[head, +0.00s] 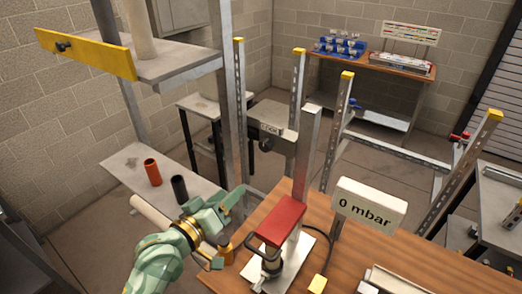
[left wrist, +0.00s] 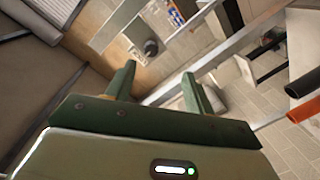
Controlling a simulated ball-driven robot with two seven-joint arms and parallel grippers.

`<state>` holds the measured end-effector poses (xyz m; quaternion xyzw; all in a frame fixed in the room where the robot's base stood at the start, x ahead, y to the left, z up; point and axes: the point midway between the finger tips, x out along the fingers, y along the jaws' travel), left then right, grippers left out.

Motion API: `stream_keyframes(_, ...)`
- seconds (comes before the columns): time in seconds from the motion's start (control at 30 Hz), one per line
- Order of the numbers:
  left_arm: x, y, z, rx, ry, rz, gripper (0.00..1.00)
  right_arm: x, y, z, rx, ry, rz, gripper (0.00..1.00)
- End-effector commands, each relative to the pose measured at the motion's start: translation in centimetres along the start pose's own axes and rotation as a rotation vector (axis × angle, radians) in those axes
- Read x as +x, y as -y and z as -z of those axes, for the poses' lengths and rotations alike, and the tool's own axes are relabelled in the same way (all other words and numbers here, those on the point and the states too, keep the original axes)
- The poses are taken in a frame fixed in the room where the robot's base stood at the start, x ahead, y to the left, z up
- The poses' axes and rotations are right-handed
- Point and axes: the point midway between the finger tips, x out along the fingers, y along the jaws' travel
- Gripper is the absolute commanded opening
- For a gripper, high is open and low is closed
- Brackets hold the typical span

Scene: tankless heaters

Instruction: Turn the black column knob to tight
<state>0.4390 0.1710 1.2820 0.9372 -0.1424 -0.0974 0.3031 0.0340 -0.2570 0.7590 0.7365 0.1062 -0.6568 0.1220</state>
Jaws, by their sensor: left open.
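A round black knob (head: 265,145) sits on a grey carriage on the metal column behind the wooden bench. A dark round knob (left wrist: 151,47), apparently the same one, shows in the left wrist view beyond the fingertips. My left gripper (head: 232,228) is green, open and empty. It is in front of the column and lower than the knob in the head view, not touching it. In the left wrist view its two fingers (left wrist: 160,82) stand apart with nothing between them. My right gripper is not in view.
A wooden bench (head: 360,262) carries a red-topped device (head: 281,221) and a "0 mbar" display (head: 369,205) close right of my gripper. A grey shelf (head: 128,160) at left holds orange (head: 152,172) and black (head: 179,190) cylinders. Metal posts rise behind.

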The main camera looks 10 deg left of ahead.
Motion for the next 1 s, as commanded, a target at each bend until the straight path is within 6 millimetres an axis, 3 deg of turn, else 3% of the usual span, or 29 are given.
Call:
stream_keyframes(0.1,1.1,-0.6,1.7,-0.124,-0.068,-0.051,0.53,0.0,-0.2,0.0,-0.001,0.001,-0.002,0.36)
stream_keyframes(0.27,3.2,-0.9,2.2,-0.15,-0.082,-0.062,0.53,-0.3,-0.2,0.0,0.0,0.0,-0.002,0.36)
stream_keyframes(0.7,13.8,-1.4,3.0,-0.144,-0.078,-0.06,0.53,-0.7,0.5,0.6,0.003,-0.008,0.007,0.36)
stream_keyframes(1.0,17.0,-1.6,3.1,-0.142,-0.077,-0.059,0.53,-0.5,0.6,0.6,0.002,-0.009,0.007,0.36)
